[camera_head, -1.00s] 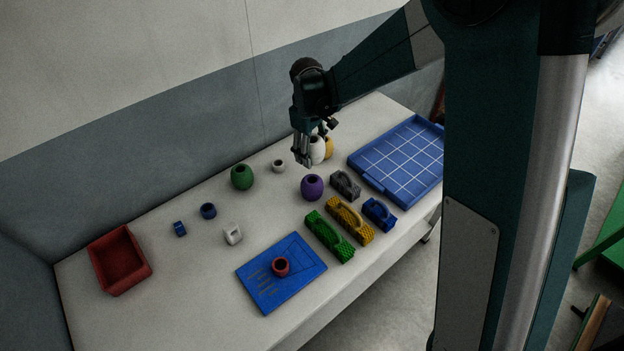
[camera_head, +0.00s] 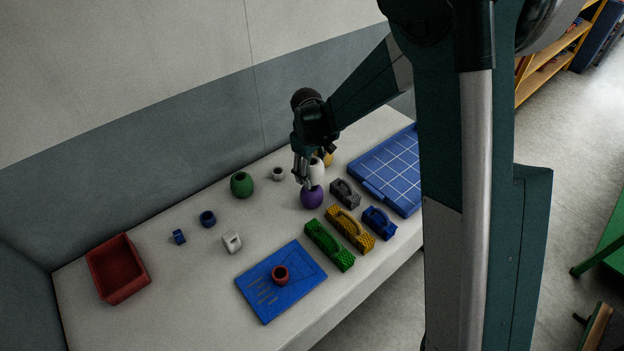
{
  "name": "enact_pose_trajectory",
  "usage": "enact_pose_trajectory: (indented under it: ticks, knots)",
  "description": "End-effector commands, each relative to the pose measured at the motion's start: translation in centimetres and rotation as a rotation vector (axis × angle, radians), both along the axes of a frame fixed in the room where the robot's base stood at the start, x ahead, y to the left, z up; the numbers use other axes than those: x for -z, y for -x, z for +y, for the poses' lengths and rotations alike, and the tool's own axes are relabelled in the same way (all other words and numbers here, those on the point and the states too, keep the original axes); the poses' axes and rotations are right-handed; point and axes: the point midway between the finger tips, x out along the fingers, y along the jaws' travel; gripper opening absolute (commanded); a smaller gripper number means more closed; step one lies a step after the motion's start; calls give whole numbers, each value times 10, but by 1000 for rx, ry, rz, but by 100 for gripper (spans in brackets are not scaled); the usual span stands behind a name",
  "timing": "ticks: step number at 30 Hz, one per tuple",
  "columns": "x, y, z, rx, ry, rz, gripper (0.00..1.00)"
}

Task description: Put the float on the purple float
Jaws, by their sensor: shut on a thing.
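The purple float (camera_head: 312,198) stands on the table right of the green float. My gripper (camera_head: 309,181) points down just above it and is shut on a white float (camera_head: 317,171). The white float shows directly over the purple float in the picture, partly hidden by my fingers. I cannot tell whether the two touch. A yellow float (camera_head: 328,159) stands behind, partly hidden. A green float (camera_head: 241,185) stands to the left.
A blue gridded tray (camera_head: 372,188) is farther right. A red bin (camera_head: 118,268) stands left. A red ring (camera_head: 280,275) sits on a blue board (camera_head: 262,302).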

Motion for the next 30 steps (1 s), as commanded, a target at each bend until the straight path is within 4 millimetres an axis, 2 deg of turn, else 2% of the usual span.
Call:
enact_pose_trajectory:
  ticks: [7,18,30]
  knots:
    - [6,0,0,0,0,0,39]
    - [37,0,0,0,0,0,39]
    - [39,0,0,0,0,0,39]
